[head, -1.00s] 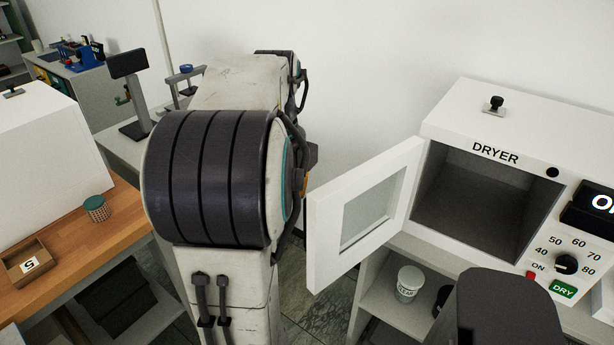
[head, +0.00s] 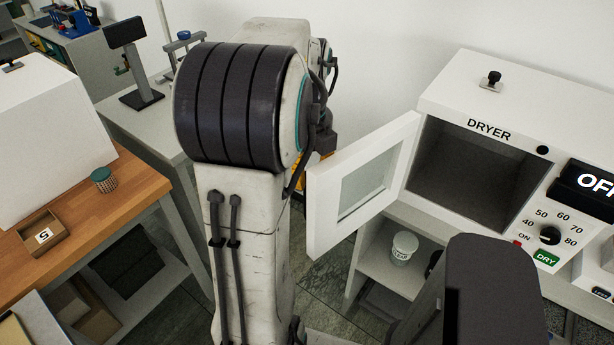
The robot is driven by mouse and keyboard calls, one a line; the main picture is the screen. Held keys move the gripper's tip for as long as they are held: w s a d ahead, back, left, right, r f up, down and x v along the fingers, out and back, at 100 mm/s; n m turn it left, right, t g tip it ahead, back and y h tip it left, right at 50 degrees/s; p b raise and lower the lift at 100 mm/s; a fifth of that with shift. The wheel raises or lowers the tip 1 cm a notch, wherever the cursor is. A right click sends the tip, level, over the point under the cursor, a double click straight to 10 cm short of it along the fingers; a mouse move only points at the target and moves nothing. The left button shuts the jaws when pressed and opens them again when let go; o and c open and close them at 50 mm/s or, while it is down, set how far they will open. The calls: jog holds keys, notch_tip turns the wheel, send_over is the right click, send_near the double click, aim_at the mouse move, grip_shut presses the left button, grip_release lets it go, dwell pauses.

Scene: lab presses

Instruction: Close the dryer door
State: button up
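The white dryer (head: 470,96) stands at the right, with an empty-looking dark chamber (head: 470,170). Its white door (head: 331,205), with a glass window, stands open, hinged on the chamber's left side and swung out toward me. My large arm link fills the middle, just left of the door. A small orange part shows between the arm and the door's upper left edge; I cannot tell what it belongs to. My gripper's fingers are not in view; they are hidden behind the arm or outside the picture. I cannot tell whether the arm touches the door.
A white lidded cup (head: 404,247) stands on the shelf below the dryer. The control panel has a dial (head: 550,235) and a green DRY button (head: 546,258). At left, a wooden bench (head: 95,235) carries a small tray (head: 43,236) and a patterned jar (head: 104,181).

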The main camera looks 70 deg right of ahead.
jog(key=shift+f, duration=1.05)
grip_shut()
